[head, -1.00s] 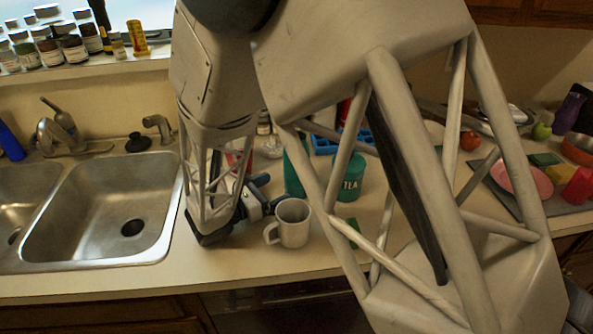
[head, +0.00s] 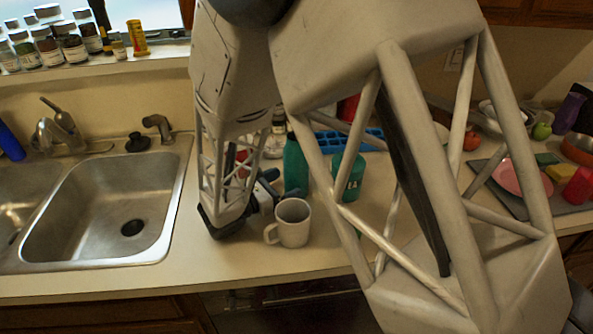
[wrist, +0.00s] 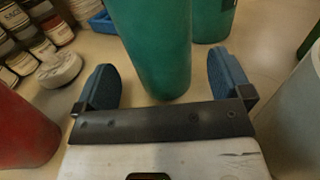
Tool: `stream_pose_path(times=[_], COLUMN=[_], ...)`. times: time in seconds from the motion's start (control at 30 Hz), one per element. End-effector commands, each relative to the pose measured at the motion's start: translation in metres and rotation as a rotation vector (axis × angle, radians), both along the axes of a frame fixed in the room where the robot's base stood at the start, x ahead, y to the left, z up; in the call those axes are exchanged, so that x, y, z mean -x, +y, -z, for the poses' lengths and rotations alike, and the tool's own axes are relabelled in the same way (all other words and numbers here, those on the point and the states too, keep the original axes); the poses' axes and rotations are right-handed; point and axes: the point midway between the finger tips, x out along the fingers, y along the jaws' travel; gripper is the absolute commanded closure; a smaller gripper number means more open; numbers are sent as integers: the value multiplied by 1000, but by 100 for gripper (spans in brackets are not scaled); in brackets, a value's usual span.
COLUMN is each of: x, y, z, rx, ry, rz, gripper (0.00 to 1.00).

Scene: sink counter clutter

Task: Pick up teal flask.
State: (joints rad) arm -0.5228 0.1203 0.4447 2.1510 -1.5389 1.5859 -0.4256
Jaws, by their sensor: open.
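The teal flask (head: 296,166) stands upright on the counter beyond the white mug, partly covered by my arm in the head view. In the wrist view the flask (wrist: 155,50) rises straight ahead, its base between my two blue fingertips. My gripper (wrist: 163,78) is open, with a finger on either side of the flask and a visible gap at each side. In the head view my gripper (head: 268,190) is low over the counter, behind the mug and partly hidden by my arm.
A white mug (head: 292,224) stands just in front of my gripper. A green TEA canister (head: 350,178) is right of the flask. A red object (wrist: 20,130) is close at left in the wrist view. A blue tray (head: 330,141) lies behind; the sink (head: 110,205) is at left.

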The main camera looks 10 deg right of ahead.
Motion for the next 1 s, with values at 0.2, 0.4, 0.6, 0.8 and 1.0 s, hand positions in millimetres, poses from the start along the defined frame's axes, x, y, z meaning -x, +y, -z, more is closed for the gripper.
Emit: stream_pose_path(times=[0.2, 0.4, 0.6, 0.8, 1.0], x=[-9, -17, -20, -20, -20], y=[-18, -33, -39, -39, -39], z=[0, -1, -1, -1, -1], rx=[0, -1, 0, 0, 0], ry=[1, 0, 0, 0, 0], rz=[2, 2, 1, 0, 0], gripper=[3, 3, 3, 3, 3])
